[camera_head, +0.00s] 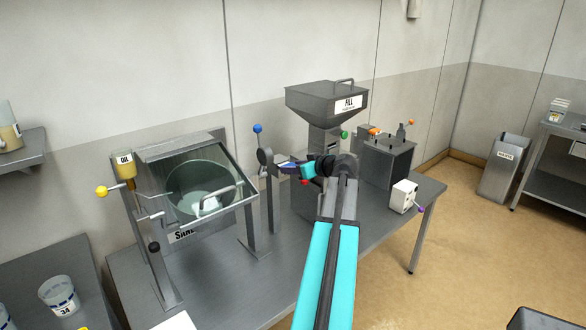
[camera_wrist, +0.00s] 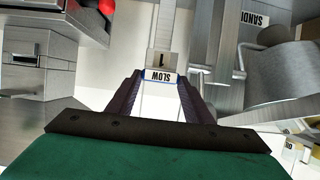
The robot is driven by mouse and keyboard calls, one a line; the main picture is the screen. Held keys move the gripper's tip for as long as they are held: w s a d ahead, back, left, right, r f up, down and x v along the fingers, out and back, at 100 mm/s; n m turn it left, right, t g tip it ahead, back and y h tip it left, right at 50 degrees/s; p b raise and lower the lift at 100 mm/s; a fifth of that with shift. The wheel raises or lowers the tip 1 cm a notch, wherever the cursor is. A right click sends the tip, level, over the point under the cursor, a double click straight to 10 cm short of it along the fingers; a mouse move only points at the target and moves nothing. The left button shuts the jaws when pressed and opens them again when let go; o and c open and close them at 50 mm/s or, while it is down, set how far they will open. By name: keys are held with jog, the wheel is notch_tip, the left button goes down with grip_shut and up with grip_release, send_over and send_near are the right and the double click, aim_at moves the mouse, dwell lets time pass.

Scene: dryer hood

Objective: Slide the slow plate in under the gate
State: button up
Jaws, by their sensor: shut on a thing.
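The slow plate (camera_wrist: 160,76) shows in the wrist view, with a white label reading SLOW upside down. It sits between the dark purple fingers of my gripper (camera_wrist: 160,82), which is shut on it. A grey piece marked 1 (camera_wrist: 163,58) lies right above the label in the picture; I cannot tell whether it is part of the plate. In the head view my gripper (camera_head: 284,166) is above the bench, pointing left, between the glass-fronted drum and the FILL hopper. The plate is too small to make out there. I cannot identify the gate with certainty.
The drum machine (camera_head: 205,190) stands left on the steel bench (camera_head: 215,285). A post with a blue-knobbed lever (camera_head: 258,129) is just left of my gripper. The FILL hopper (camera_head: 326,102) is behind it. A dark box (camera_head: 387,160) and a white box (camera_head: 403,196) stand right.

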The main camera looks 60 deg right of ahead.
jog(key=shift+s+a+b, duration=0.3)
jog(key=shift+s+b, duration=0.1)
jog(key=shift+s, duration=0.5)
jog(key=shift+s+a+b, duration=0.35)
jog(key=shift+s+b, duration=0.1)
jog(key=shift+s, duration=0.5)
jog(key=shift+s+a+b, duration=0.3)
jog(key=shift+s+b, duration=0.1)
jog(key=shift+s, duration=0.5)
dwell(0.4)
jog(key=shift+b, duration=0.5)
jog(key=shift+s, duration=0.1)
dwell(0.7)
jog(key=s+b, duration=0.1)
jog(key=s+a, duration=0.1)
jog(key=s, duration=0.1)
jog(key=shift+b, duration=0.35)
dwell(0.3)
jog(key=shift+s, duration=0.15)
jog(key=s+a+b, duration=0.2)
jog(key=s+a, duration=0.1)
jog(key=s, duration=0.5)
jog(key=shift+s+b, duration=0.3)
jog(key=shift+s, duration=0.1)
dwell(0.7)
jog(key=shift+s, duration=0.1)
